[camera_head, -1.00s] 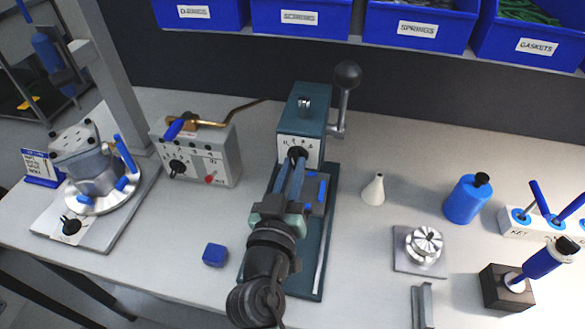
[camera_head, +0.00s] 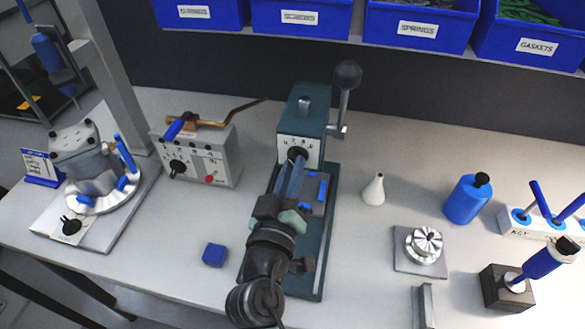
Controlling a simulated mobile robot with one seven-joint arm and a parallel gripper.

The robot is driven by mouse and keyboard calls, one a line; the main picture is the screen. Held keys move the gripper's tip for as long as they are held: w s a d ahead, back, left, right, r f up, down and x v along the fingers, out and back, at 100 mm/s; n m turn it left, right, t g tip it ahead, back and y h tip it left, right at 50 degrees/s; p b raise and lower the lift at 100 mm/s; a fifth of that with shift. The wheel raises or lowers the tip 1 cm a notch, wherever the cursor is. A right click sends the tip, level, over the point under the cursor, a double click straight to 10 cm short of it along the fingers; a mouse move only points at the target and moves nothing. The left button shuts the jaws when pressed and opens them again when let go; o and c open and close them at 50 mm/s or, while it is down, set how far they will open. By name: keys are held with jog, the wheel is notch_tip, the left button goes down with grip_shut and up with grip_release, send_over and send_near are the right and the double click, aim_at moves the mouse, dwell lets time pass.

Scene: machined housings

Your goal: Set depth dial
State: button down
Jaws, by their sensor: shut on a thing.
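The teal press (camera_head: 304,105) stands upright at the middle of the bench, with a black ball-ended lever (camera_head: 347,76) at its upper right. A pale plate with printed marks (camera_head: 286,143) is on its front face, with a dark round depth dial (camera_head: 297,154) low on it. My gripper (camera_head: 295,162) reaches up from the front edge and is shut on the dial. The fingers and wrist hide part of the dial and of the press base (camera_head: 309,262). The dial's exact setting cannot be read.
A grey control box (camera_head: 208,158) with knobs stands left of the press. A blue block (camera_head: 215,255) lies left of my arm. A white cone (camera_head: 373,190), a blue bottle (camera_head: 467,199) and a metal fixture (camera_head: 424,246) stand to the right.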

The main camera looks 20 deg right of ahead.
jog(key=shift+n, duration=1.1)
jog(key=c, duration=0.9)
grip_release()
jog(key=shift+o, duration=0.2)
jog(key=shift+a, duration=0.1)
jog(key=b+v, duration=0.3)
jog(key=v, duration=0.9)
jog(key=shift+s+a, duration=0.2)
jog(key=shift+s, duration=0.15)
